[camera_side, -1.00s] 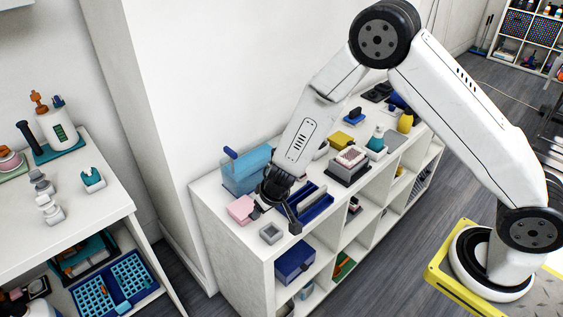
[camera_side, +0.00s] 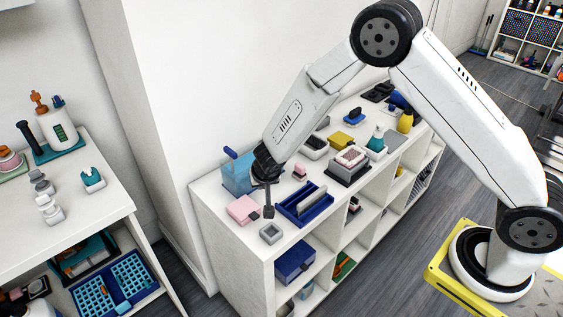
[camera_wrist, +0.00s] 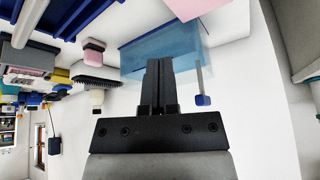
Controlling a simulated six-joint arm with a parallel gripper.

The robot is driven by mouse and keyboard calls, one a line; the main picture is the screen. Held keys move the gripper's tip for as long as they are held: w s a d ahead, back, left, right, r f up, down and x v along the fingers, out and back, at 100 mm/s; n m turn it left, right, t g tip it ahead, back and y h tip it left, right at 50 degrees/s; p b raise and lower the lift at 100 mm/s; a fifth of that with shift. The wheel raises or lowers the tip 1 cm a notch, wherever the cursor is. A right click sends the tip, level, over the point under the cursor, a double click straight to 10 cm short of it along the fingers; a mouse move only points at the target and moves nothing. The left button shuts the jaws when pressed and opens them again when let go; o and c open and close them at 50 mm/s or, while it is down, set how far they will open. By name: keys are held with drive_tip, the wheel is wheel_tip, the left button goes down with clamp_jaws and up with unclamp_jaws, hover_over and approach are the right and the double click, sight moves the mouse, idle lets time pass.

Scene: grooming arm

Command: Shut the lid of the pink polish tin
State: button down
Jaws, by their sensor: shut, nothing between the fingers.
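The pink polish tin (camera_side: 242,208) sits near the left end of the white shelf top in the side view. It looks like a flat-topped pink block, and I cannot make out a gap under its lid. It also shows in the wrist view, cut off by the top edge (camera_wrist: 196,8). My gripper (camera_side: 269,213) is shut and empty, pointing down just right of the tin. In the side view its fingertips look close to the tin's right side, but I cannot tell whether they touch. Its closed fingers also show in the wrist view (camera_wrist: 159,62).
A translucent blue bin (camera_side: 238,176) stands behind the tin against the wall. A blue divided tray (camera_side: 305,205) lies to the right of my gripper, and a small grey square holder (camera_side: 271,233) stands in front. Several other items crowd the shelf further right.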

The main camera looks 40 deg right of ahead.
drive_tip(key=w+d+r+m+g+h, duration=0.1)
drive_tip(key=d+r+m, duration=0.1)
drive_tip(key=m, duration=0.2)
wheel_tip(320, 180, up, 4)
drive_tip(key=m+g+y, duration=0.3)
drive_tip(key=m+g, duration=0.1)
drive_tip(key=m, duration=0.4)
hover_over(255, 215)
drive_tip(key=shift+w+r, duration=0.1)
drive_tip(key=shift+w, duration=0.15)
drive_tip(key=f, duration=1.4)
drive_tip(key=shift+s, duration=0.25)
